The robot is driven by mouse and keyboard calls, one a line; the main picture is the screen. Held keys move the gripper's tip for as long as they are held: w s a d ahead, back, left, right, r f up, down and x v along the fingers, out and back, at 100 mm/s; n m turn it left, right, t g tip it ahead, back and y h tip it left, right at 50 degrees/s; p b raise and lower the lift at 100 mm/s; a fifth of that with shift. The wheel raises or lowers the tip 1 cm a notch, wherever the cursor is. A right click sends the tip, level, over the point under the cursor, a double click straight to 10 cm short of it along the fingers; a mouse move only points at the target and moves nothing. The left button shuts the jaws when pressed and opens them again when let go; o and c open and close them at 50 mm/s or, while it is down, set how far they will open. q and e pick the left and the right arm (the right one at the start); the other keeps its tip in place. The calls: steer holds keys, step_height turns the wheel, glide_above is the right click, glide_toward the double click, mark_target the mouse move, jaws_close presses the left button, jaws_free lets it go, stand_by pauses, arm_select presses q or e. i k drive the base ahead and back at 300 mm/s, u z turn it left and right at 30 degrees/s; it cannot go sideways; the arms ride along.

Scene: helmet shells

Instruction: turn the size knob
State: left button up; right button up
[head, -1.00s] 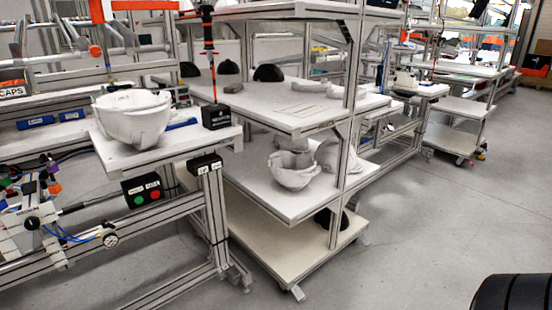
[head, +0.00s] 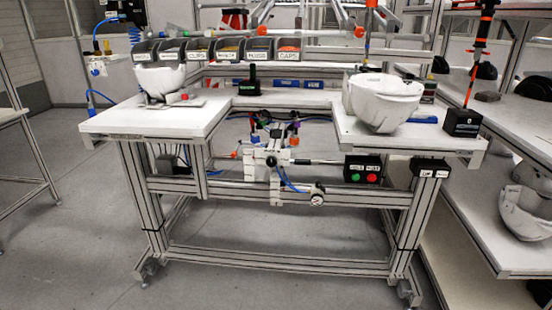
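A white helmet shell (head: 158,79) sits upside down on a small stand on the left wing of the workbench (head: 150,124). A small red part (head: 184,97) shows beside the stand; I cannot tell whether it is the size knob. More white shells, one in front of another, stand on the right wing, the front shell (head: 388,103) open side up. No size knob can be made out clearly at this distance. Neither of my grippers is in view.
A row of dark labelled bins (head: 228,50) stands at the back of the bench. A control box (head: 362,170) with green and red buttons hangs under the right wing. A shelf rack (head: 510,252) with shells stands at the right. The floor (head: 75,240) in front is clear.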

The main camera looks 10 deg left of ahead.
mark_target(271, 161)
steer(key=z, duration=0.05)
steer(key=k, duration=0.55)
steer(key=u, duration=1.15)
steer(key=i, duration=1.95)
steer(key=z, duration=0.65)
